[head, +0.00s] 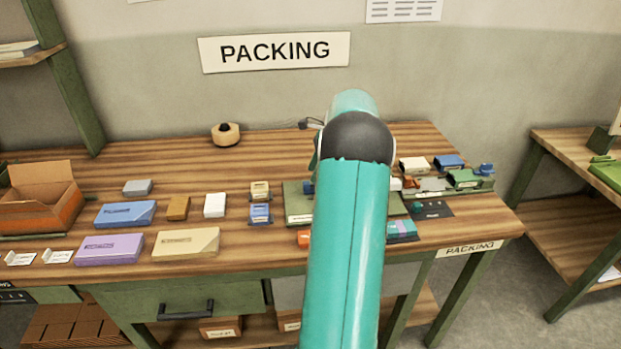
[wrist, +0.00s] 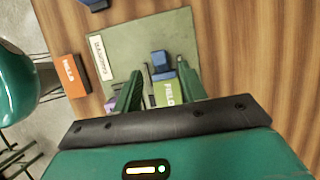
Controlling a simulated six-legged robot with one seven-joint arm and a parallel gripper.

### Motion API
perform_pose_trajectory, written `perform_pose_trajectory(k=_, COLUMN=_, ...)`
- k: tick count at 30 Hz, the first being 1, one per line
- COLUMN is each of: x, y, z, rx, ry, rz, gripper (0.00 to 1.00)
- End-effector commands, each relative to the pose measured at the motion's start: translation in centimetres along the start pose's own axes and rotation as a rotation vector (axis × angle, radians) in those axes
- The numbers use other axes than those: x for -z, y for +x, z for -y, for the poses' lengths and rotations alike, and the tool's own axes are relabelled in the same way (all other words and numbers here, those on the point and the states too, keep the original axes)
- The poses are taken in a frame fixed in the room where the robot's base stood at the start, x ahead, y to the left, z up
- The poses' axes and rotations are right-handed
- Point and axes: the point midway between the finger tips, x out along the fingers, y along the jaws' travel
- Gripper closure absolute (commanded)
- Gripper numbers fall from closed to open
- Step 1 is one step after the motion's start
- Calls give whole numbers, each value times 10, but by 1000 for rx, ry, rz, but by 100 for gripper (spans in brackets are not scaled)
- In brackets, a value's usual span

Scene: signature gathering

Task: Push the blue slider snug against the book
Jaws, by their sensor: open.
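In the wrist view, a blue slider (wrist: 160,62) lies on a grey-green board (wrist: 140,50). A light green book (wrist: 168,92) marked FIELD lies just below it, and I cannot tell whether they touch. My gripper (wrist: 158,72) is open, its two green fingers to either side of the slider and book. The book's lower end is hidden by my gripper. In the head view my arm hides the gripper and most of the board (head: 298,205).
An orange box (wrist: 70,75) lies left of the board in the wrist view. In the head view, small boxes and a green holder (head: 465,180) stand to the right. Boxes, a tape roll (head: 226,134) and an open carton (head: 40,205) stand to the left.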

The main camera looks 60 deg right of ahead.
Motion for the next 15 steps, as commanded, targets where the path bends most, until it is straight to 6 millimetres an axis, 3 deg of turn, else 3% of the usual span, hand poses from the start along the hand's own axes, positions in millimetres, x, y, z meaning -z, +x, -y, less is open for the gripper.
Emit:
perform_pose_trajectory(k=9, x=0, y=-70, z=1, rx=3, ry=-1, rz=-1, gripper=58)
perform_pose_trajectory(k=15, x=0, y=-90, z=0, rx=1, ry=-1, rz=-1, gripper=58)
